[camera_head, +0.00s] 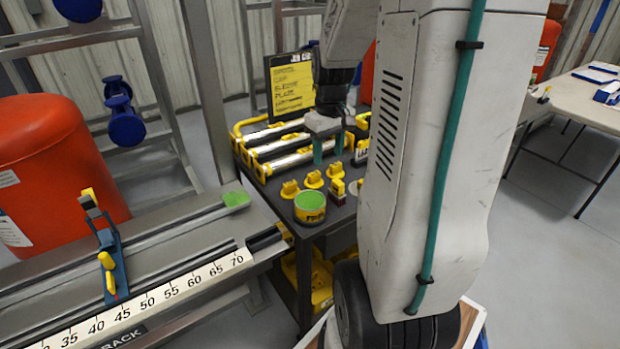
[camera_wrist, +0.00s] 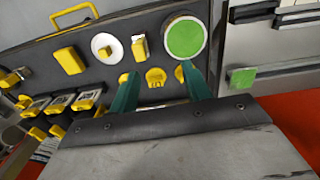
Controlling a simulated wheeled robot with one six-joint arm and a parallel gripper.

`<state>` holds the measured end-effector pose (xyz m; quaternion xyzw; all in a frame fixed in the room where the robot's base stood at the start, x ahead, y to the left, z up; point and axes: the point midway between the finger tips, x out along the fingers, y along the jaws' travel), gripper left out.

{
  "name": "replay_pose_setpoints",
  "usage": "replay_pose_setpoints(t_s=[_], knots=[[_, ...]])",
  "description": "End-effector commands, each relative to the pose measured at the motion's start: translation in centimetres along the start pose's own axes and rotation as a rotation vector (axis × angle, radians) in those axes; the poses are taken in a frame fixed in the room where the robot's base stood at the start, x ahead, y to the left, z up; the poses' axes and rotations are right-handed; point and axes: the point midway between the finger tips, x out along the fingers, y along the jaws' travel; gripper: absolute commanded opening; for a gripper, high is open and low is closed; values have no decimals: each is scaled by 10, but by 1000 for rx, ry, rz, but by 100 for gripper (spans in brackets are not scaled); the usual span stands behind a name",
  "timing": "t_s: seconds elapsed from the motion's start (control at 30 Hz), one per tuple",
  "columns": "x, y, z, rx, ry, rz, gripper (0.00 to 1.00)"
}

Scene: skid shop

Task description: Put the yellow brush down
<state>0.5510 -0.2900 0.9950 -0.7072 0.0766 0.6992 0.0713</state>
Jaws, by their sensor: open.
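The small yellow brush (camera_head: 338,191), which appears to be the yellow block with a paler base, stands on the dark cart top (camera_head: 328,222), just right of the green-topped can (camera_head: 310,207). In the wrist view what looks like the same brush (camera_wrist: 140,46) stands between the can (camera_wrist: 185,38) and a white disc with a yellow knob (camera_wrist: 105,47). My gripper (camera_head: 328,150) is open, its teal fingers apart, over the far part of the cart. In the wrist view yellow knobs (camera_wrist: 155,77) show between and beside the fingers (camera_wrist: 160,88). The brush is apart from the fingers.
Yellow-ended silver levels (camera_head: 283,145) lie at the back of the cart, before a yellow job card (camera_head: 291,85). A measuring rail (camera_head: 150,303) with a blue stop runs at left. An orange drum (camera_head: 50,170) stands behind it. A pale table (camera_head: 585,95) is at right.

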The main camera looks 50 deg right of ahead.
Motion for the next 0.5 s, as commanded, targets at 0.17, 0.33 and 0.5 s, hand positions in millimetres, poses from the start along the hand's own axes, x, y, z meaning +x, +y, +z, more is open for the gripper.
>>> replay_pose_setpoints(t_s=[0.17,0.33,0.5], knots=[[-56,-95,28,-75,40,10,48],[-90,-166,82,-133,69,6,48],[-104,-208,138,-181,91,-5,48]])
